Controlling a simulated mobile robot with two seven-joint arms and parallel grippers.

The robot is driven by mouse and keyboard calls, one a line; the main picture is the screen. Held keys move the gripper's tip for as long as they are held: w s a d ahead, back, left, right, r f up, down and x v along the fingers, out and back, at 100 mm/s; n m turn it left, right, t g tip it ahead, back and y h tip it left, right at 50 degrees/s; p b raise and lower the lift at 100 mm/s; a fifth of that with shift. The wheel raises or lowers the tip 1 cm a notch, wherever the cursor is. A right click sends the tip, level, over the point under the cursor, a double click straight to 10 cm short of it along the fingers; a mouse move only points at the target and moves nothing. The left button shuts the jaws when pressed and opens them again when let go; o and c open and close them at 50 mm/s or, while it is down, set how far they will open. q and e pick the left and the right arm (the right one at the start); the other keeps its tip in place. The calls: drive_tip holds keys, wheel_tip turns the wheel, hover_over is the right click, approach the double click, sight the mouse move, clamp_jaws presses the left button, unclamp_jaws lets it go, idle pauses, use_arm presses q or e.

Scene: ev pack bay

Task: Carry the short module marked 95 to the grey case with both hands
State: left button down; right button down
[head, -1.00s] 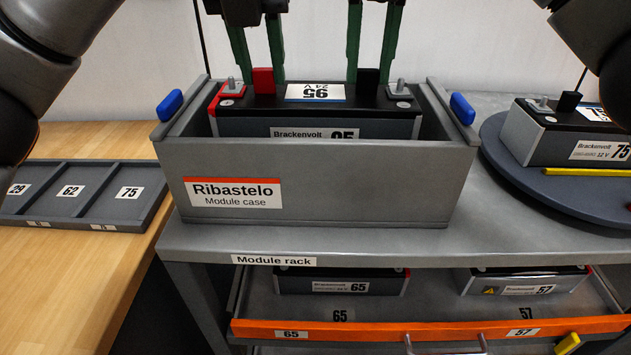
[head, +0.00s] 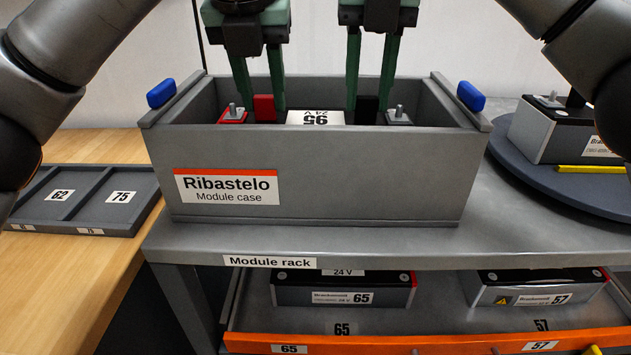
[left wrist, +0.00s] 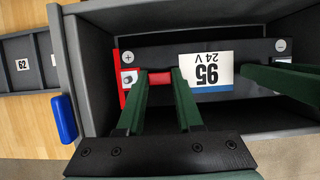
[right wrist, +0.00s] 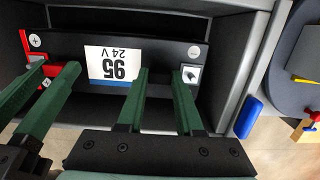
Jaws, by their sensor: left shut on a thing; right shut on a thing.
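The short module marked 95 (head: 315,118) is black with a white "95 24 V" label and sits low inside the grey case (head: 350,180), mostly hidden by its front wall. Whether it touches the case floor is hidden. My left gripper (head: 263,108) is shut on the module's red grip block, seen between the fingers in the left wrist view (left wrist: 159,79). My right gripper (head: 367,110) is shut on its black grip block, also between the fingers in the right wrist view (right wrist: 157,76). The module looks level, with case walls around it.
The case stands on the module rack (head: 400,244), with blue latches (head: 161,93) at its ends. A round blue-grey plate (head: 545,176) with another module (head: 560,130) is at right. A divided tray (head: 85,195) is at left. An open drawer (head: 430,343) below holds modules 65 and 57.

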use_arm(q)
drive_tip(key=shift+a+f+b, duration=0.1)
drive_tip(key=shift+f+b, duration=0.3)
drive_tip(key=shift+f, duration=0.1)
use_arm(e)
drive_tip(key=shift+d+f, duration=0.1)
drive_tip(key=shift+f, duration=0.4)
use_arm(q)
drive_tip(key=c, duration=0.6)
unclamp_jaws()
use_arm(e)
drive_tip(key=c, duration=0.6)
unclamp_jaws()
use_arm(q)
drive_tip(key=shift+o, duration=0.2)
use_arm(e)
drive_tip(key=shift+o, duration=0.2)
use_arm(q)
drive_tip(key=s+r+p, duration=0.2)
drive_tip(key=r+p, duration=1.3)
drive_tip(key=r, duration=0.5)
drive_tip(key=s+r+p, duration=0.2)
drive_tip(key=r+p, duration=1.3)
drive_tip(key=r, duration=0.6)
drive_tip(key=shift+s+r, duration=0.15)
drive_tip(key=shift+s, duration=0.2)
use_arm(e)
wheel_tip(320, 180, up, 30)
drive_tip(key=shift+s, duration=0.1)
